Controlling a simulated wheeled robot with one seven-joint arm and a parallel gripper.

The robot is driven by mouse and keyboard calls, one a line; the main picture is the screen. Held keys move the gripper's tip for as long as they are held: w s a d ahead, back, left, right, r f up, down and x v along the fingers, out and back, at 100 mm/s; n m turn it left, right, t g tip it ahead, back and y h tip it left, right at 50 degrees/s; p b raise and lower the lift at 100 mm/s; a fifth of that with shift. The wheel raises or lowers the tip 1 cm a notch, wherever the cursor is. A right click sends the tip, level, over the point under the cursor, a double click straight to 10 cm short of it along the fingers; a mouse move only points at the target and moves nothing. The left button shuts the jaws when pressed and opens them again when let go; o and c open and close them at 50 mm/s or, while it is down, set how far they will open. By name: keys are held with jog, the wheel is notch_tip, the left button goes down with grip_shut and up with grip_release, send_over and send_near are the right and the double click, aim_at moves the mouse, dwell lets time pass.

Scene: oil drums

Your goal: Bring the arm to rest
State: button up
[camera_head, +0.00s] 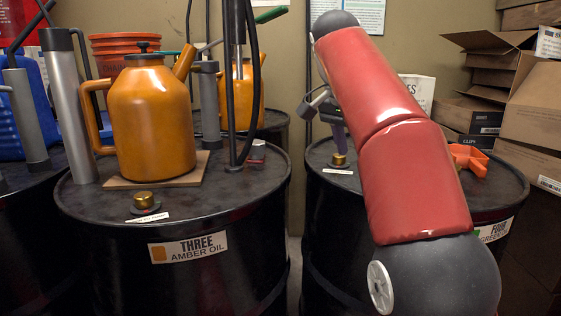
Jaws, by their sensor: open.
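My red arm (395,135) fills the right middle of the head view. It rises from a dark joint (430,275) at the bottom right to another dark joint (335,20) near the top. My gripper cannot be made out; the far part of the arm is hidden behind the red links. A small grey metal piece (317,102) shows just left of the arm, and I cannot tell what it belongs to. The arm covers the middle of the right drum (325,215), whose label partly shows the word FOUR. No contact between arm and drum is visible.
A black drum labelled THREE AMBER OIL (185,265) stands left, bearing an amber can (152,120), a grey cylinder (68,105) and a brass cap (145,200). An orange piece (468,158) lies on the right drum. Cardboard boxes (525,125) stack at the right.

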jog(key=s+d+f+n+t+y, duration=0.1)
jog(key=s+f+n, duration=0.9)
jog(key=s+f, duration=1.5)
jog(key=shift+s+f+t+y, duration=0.15)
jog(key=shift+f+t+y, duration=0.45)
jog(key=shift+t+y, duration=0.45)
